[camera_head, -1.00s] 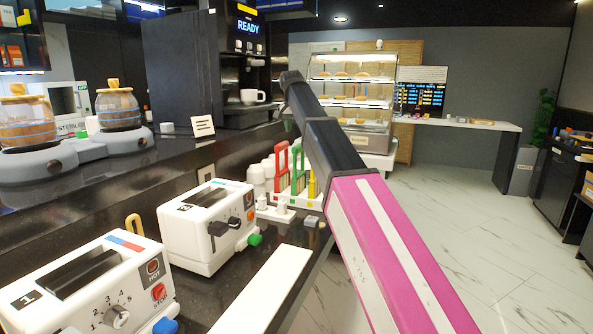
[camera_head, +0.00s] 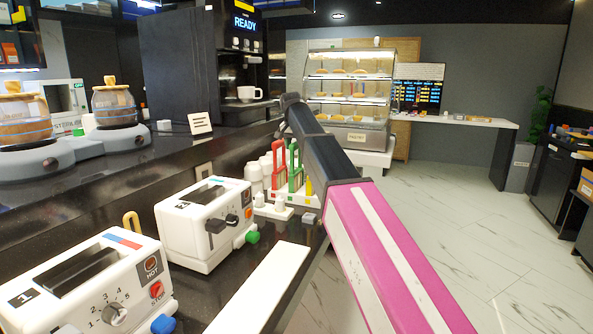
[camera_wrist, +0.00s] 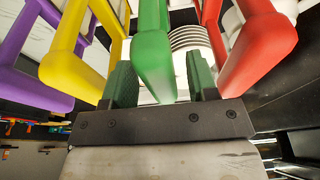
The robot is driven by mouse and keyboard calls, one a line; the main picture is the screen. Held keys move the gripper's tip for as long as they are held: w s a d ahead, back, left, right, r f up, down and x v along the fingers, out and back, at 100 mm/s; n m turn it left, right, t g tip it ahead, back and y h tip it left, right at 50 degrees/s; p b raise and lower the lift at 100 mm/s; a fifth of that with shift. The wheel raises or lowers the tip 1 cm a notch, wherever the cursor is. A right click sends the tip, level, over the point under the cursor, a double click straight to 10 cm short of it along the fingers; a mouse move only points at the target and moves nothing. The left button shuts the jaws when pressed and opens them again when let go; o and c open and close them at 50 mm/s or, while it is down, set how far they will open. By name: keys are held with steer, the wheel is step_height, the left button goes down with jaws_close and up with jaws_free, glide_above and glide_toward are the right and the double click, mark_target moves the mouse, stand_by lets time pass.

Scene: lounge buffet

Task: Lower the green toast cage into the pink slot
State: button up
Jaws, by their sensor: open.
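The green toast cage (camera_head: 295,172) stands in the rack at the far end of the counter, between a red cage (camera_head: 278,160) and a yellow one (camera_head: 308,187). In the wrist view, its thick green handle (camera_wrist: 152,62) is close ahead of my gripper (camera_wrist: 161,78). The two dark green finger pads are apart, one on each side of the handle. Whether they touch it I cannot tell. The cage's lower part is hidden in the wrist view. In the head view my arm's end is hidden behind its own links. I cannot make out a pink slot.
Red (camera_wrist: 250,45), yellow (camera_wrist: 88,48) and purple (camera_wrist: 40,50) handles crowd both sides of my gripper. Two white toasters, a near one (camera_head: 100,285) and a farther one (camera_head: 203,222), stand on the dark counter. A white strip (camera_head: 258,290) lies along its edge.

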jaws_close()
steer(key=shift+r, duration=0.15)
steer(key=shift+w+d+v, duration=0.1)
steer(key=shift+w+v, duration=0.15)
steer(key=shift+v, duration=0.85)
steer(key=shift+w+d+v, duration=0.1)
steer(key=shift+w+v, duration=0.15)
steer(key=shift+v, duration=0.85)
steer(key=shift+w+d+v, duration=0.1)
steer(key=shift+w+v, duration=0.15)
steer(key=shift+v, duration=0.85)
steer(key=shift+r, duration=0.2)
